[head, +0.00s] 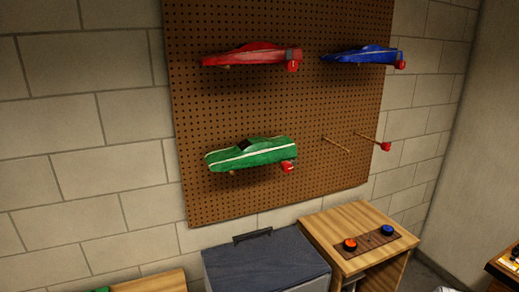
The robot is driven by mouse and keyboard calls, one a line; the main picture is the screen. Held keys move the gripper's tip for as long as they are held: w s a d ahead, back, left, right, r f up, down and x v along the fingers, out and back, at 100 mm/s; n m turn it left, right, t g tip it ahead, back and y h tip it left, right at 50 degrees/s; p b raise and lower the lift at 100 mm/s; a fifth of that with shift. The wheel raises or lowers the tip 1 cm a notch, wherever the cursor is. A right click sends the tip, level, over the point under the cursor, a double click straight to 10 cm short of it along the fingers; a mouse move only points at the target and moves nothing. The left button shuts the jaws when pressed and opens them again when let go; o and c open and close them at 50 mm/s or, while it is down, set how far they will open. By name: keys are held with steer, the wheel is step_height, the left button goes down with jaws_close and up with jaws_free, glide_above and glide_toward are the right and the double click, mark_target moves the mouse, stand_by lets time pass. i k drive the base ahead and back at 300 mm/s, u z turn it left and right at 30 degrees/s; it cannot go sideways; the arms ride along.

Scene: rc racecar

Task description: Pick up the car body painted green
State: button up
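The green car body (252,153) with a white stripe hangs on the brown pegboard (230,205), at its lower left. A peg with a red end (288,167) sticks out under its right end. The body lies nearly level, its right end slightly higher. My gripper is not in this view.
A red car body (250,55) hangs above the green one, and a blue car body (358,55) hangs at the upper right. Two pegs (368,140) at the lower right are empty. Below stand a dark lidded box (265,265) and a wooden cabinet (335,225) with red and blue buttons.

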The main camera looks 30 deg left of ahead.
mark_target(256, 151)
steer(key=u, duration=0.05)
steer(key=k, duration=0.9)
steer(key=u, duration=1.3)
steer(key=i, duration=1.05)
